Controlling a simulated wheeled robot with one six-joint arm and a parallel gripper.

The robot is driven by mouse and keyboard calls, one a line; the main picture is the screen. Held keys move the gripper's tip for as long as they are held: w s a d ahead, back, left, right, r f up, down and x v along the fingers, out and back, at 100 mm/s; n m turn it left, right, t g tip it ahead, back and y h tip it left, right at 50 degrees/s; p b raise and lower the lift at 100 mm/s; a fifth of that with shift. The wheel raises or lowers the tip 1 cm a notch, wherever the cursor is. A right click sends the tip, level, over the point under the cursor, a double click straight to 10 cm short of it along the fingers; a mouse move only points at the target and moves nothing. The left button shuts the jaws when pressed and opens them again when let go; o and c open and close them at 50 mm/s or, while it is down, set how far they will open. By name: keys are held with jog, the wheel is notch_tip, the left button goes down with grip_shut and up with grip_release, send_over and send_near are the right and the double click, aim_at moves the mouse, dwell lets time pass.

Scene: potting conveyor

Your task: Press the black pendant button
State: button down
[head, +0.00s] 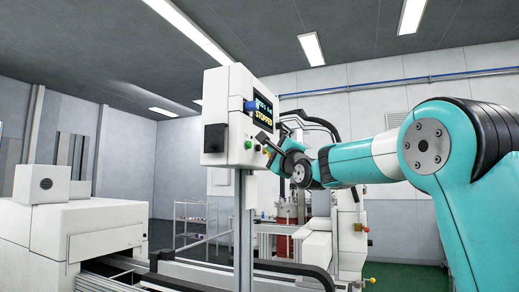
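The white pendant box (227,112) stands on a post in the middle of the head view. Its screen (263,108) shows yellow lettering that reads "STOPPED". A green button (248,144) shows below the screen. I cannot make out a black button for certain; a dark square (214,138) is on the box's left face. My gripper (268,143) is at the box's lower right, close to the button row and partly covering it. Its dark fingers are too small to tell open from shut, and I cannot tell whether they touch the box.
The pendant's post (244,225) rises beside a conveyor (195,272). A white machine housing (85,228) stands at the left. A wire shelf (190,222) and a red vessel (287,214) are behind. Green floor (405,276) shows at the lower right.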

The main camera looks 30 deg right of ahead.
jog(key=shift+w+a, duration=0.3)
jog(key=shift+w, duration=0.1)
jog(key=shift+w+a, duration=0.3)
jog(key=shift+w, duration=0.05)
dwell(0.9)
jog(key=shift+s+d, duration=0.1)
jog(key=shift+s, duration=0.05)
jog(key=shift+s+d+b, duration=0.45)
jog(key=shift+s+b, duration=0.05)
jog(key=shift+s, duration=0.05)
jog(key=shift+s+d+b, duration=0.65)
jog(key=shift+s+d, duration=0.15)
jog(key=shift+s, duration=0.2)
jog(key=shift+s+d+b, duration=0.65)
jog(key=shift+s+d, duration=0.1)
jog(key=shift+s, duration=0.25)
